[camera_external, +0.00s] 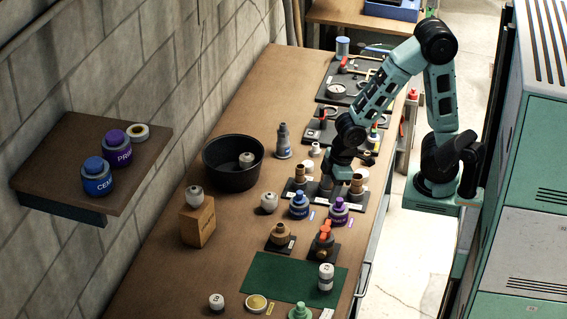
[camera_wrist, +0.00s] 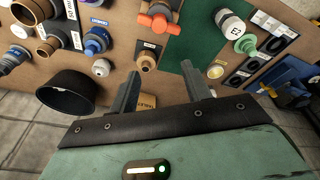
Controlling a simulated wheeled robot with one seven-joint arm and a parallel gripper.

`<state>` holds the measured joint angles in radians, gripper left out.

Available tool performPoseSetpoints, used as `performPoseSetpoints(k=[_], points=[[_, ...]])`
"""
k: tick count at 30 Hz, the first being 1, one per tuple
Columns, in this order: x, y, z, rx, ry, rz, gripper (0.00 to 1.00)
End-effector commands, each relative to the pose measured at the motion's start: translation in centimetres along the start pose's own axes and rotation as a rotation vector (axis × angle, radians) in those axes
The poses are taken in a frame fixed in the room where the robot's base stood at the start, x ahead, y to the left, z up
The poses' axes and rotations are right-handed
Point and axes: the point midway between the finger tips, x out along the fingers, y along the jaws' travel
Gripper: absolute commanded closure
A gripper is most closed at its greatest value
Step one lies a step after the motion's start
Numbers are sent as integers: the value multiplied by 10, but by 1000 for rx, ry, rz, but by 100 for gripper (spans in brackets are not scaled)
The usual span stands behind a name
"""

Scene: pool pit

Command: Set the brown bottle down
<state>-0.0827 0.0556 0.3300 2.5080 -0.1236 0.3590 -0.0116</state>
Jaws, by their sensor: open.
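I cannot make out a brown bottle for certain in either view. Brown cylindrical fittings (camera_external: 357,182) stand on a black mat near the bench's right edge, and similar ones show at the top left of the wrist view (camera_wrist: 45,44). My gripper (camera_wrist: 160,70) has its two fingers apart, with nothing held between them. A brass-coloured fitting (camera_wrist: 146,62) shows beyond the fingertips, on the bench below. In the external view my wrist (camera_external: 343,158) is over the right side of the bench, and the fingertips are hard to see there.
A black bowl (camera_external: 233,178) and a wooden block (camera_external: 198,223) stand on the bench's left. A blue-lidded jar (camera_external: 299,205), a purple-lidded jar (camera_external: 339,211) and an orange-handled valve (camera_external: 323,240) stand at right. The green mat (camera_external: 275,277) holds a white canister (camera_external: 326,277) and has bare space.

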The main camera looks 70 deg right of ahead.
Motion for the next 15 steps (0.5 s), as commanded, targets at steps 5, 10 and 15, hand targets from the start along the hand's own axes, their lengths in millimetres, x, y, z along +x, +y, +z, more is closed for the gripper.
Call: performPoseSetpoints(k=[5, 10, 15], points=[[-31, -83, 42, -97, -116, -74, 52], [-45, -113, 68, -135, -178, -109, 52], [-47, -117, 72, -137, -188, -115, 52]])
